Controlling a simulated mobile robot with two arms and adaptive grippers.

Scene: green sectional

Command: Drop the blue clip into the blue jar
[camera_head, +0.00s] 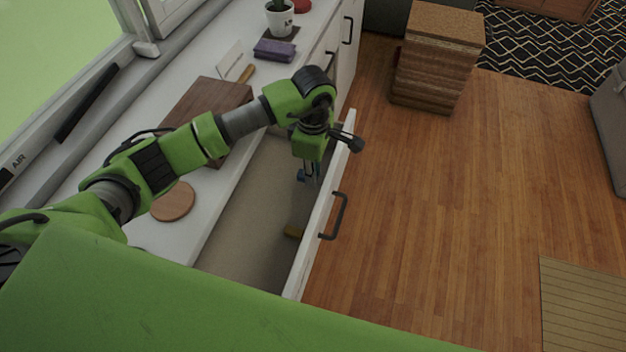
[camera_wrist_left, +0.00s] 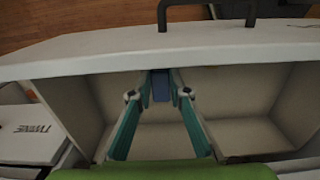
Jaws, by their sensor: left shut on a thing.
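My left gripper (camera_head: 311,178) reaches down into the open drawer, near the inner side of its front panel. It is shut on a small blue thing, which looks like the blue clip (camera_head: 301,175). In the left wrist view, the blue clip (camera_wrist_left: 160,88) sits between the two fingertips of my left gripper (camera_wrist_left: 161,76). Its lower part and whether it touches the drawer floor are hard to tell. I do not see a blue jar in either view. My right gripper is not in view.

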